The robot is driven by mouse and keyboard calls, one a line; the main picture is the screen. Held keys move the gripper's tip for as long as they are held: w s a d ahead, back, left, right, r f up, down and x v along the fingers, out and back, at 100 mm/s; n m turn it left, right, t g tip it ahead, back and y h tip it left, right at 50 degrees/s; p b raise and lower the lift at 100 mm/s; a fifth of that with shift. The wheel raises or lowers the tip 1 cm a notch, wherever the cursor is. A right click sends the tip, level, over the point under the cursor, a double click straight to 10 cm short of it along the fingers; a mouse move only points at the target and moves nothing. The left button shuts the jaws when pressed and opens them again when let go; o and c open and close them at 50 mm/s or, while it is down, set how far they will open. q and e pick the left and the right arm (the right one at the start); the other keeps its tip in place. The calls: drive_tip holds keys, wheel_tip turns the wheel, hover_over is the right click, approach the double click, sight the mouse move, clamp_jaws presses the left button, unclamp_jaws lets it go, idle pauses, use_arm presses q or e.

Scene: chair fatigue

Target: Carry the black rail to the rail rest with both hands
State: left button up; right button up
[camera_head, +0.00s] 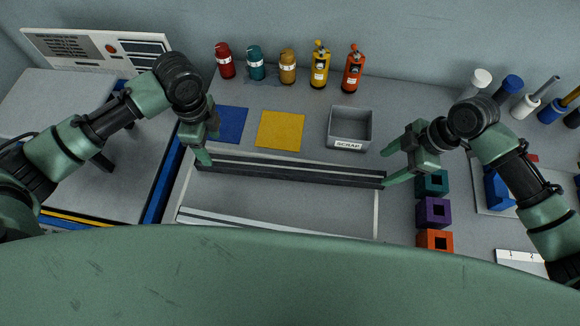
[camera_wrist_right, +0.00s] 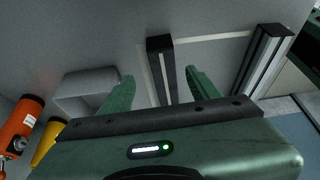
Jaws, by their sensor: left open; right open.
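The black rail (camera_head: 290,172) lies across the middle of the bench, running left to right. My left gripper (camera_head: 207,150) is at its left end, with a finger close to the rail; contact is unclear. My right gripper (camera_head: 387,168) is open at its right end. In the right wrist view the rail's end (camera_wrist_right: 160,62) shows between the two spread fingers of the right gripper (camera_wrist_right: 160,76), with gaps beside it. A pale grey rail-like piece (camera_head: 270,227) lies nearer my body, partly hidden by it; I cannot tell whether it is the rail rest.
A grey SCRAP bin (camera_head: 349,142) stands behind the rail, beside yellow (camera_head: 280,130) and blue (camera_head: 229,124) mats. Teal, purple (camera_head: 433,212) and orange blocks stand close to the right gripper. Several bottles line the back. The bench between the rails is clear.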

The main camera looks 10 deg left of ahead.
sight(216, 160)
use_arm(q)
drive_tip(key=shift+s+r, duration=0.2)
drive_tip(key=shift+s, duration=0.15)
use_arm(e)
drive_tip(key=shift+s+r, duration=0.2)
drive_tip(key=shift+s, duration=0.15)
use_arm(q)
drive_tip(key=shift+s+f, duration=0.1)
drive_tip(key=shift+f, duration=0.05)
use_arm(e)
drive_tip(key=shift+s+a+f, duration=0.1)
drive_tip(key=shift+f, duration=0.1)
use_arm(q)
drive_tip(key=shift+w+f, duration=0.2)
drive_tip(key=shift+f, duration=3.6)
use_arm(e)
drive_tip(key=shift+x, duration=3.75)
use_arm(q)
clamp_jaws()
use_arm(e)
clamp_jaws()
use_arm(q)
drive_tip(key=shift+r, duration=0.1)
use_arm(e)
drive_tip(key=shift+w, duration=0.2)
